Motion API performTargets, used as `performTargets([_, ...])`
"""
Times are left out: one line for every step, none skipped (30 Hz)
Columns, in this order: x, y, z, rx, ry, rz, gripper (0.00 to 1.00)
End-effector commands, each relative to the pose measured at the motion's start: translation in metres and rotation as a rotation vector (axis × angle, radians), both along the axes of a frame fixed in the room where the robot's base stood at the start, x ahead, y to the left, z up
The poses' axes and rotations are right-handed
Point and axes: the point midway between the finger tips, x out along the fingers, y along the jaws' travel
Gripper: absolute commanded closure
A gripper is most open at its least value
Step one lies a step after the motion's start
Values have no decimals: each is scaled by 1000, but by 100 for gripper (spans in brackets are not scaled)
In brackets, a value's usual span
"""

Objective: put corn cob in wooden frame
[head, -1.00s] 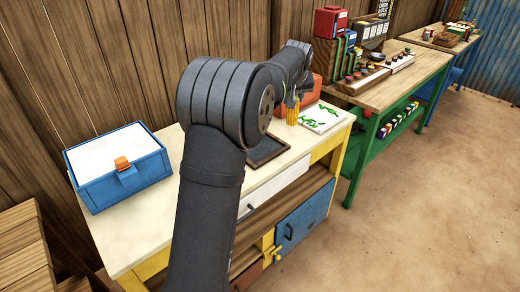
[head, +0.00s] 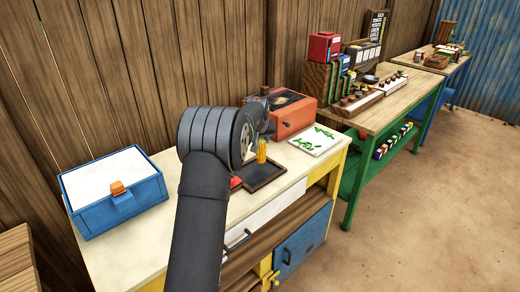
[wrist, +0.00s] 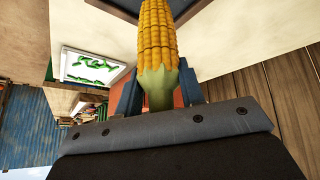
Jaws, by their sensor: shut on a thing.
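The yellow corn cob (head: 262,150) is held upright above the worktop, and it also shows large in the wrist view (wrist: 158,35). My gripper (wrist: 160,88) is shut on the cob's pale green base, a blue-grey finger on each side. The dark wooden frame (head: 270,181) lies flat on the cream worktop, just below and around the cob in the head view. Part of it is hidden by my arm. A dark edge of it shows at the top of the wrist view (wrist: 116,10). I cannot tell whether the cob touches the frame.
A red piece (head: 236,182) shows beside my arm at the frame's left. An orange-red box (head: 292,118) stands behind, and a white board with green shapes (head: 318,140) lies right. A blue box with a white top (head: 115,190) stands left. Bare worktop (head: 130,240) lies in front of it.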

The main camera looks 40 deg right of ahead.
Motion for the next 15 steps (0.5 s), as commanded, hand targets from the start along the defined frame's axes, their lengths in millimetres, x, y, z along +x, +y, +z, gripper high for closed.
performTargets([1, 0, -1, -1, -1, 0, 88])
performTargets([2, 0, -3, -1, 0, 0, 88])
performTargets([2, 0, -7, 0, 0, -1, 88])
performTargets([2, 0, -10, 0, 0, -1, 88])
performTargets([1, 0, -15, 1, 0, -1, 88])
performTargets([1, 0, -21, 2, 2, 0, 88])
performTargets([1, 0, -26, 1, 2, 0, 88])
performTargets([1, 0, -30, 1, 1, 0, 88])
performTargets([1, 0, -35, 1, 1, 0, 88])
performTargets([1, 0, -38, 1, 1, 0, 88])
performTargets([1, 0, -40, 0, 0, 0, 88])
performTargets([1, 0, -41, -1, 0, 0, 88])
performTargets([1, 0, -41, -2, -1, 0, 88])
performTargets([1, 0, -41, -2, -1, 0, 88])
performTargets([1, 0, -40, -2, -1, 0, 88])
